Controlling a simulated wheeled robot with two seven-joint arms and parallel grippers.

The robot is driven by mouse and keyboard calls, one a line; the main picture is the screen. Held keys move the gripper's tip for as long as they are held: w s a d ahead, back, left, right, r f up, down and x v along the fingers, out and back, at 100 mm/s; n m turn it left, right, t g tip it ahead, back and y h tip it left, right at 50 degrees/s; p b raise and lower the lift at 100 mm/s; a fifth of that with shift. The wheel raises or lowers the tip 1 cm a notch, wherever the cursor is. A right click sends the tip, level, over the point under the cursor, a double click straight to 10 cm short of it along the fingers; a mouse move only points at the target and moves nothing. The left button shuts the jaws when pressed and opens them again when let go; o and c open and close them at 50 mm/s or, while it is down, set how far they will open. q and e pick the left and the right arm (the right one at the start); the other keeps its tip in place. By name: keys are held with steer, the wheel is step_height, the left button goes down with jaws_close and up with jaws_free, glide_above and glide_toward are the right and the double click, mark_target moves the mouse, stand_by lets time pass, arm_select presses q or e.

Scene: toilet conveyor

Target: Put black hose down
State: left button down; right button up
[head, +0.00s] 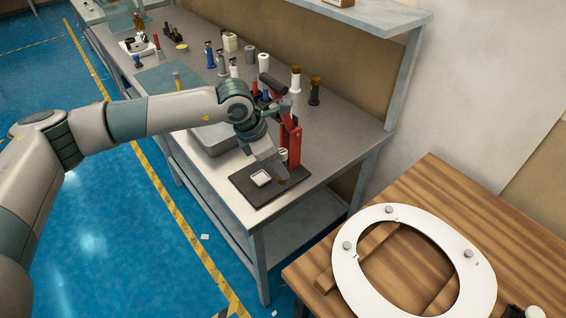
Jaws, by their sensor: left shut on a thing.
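My left gripper (272,165) points down over the dark square plate (245,188) at the near end of the grey workbench. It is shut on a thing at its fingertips. A small dark brownish piece (282,181) shows there, taken as the black hose, but it is too small to make out clearly. The gripper is just in front of a red press (291,140). A small white square part (261,178) lies on the dark plate. My right gripper is not in view.
The workbench (338,140) carries several bottles and cylinders, with a grey tray (214,140) left of the press. A wooden table (460,195) at right holds a white toilet seat (346,272). Bare bench top lies right of the press.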

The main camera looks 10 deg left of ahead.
arm_select(q)
steer(key=s+a+m+g+y+b, duration=0.2)
steer(key=s+a+m, duration=0.4)
steer(key=m, duration=0.5)
steer(key=s+a+m+g+y+b, duration=0.2)
steer(key=s+a+m, duration=0.5)
steer(key=s+m, duration=0.4)
steer(key=m+g+b, duration=0.1)
steer(key=g, duration=0.1)
steer(key=shift+f+g, duration=0.3)
steer(key=shift+f, duration=0.1)
steer(key=shift+w, duration=0.1)
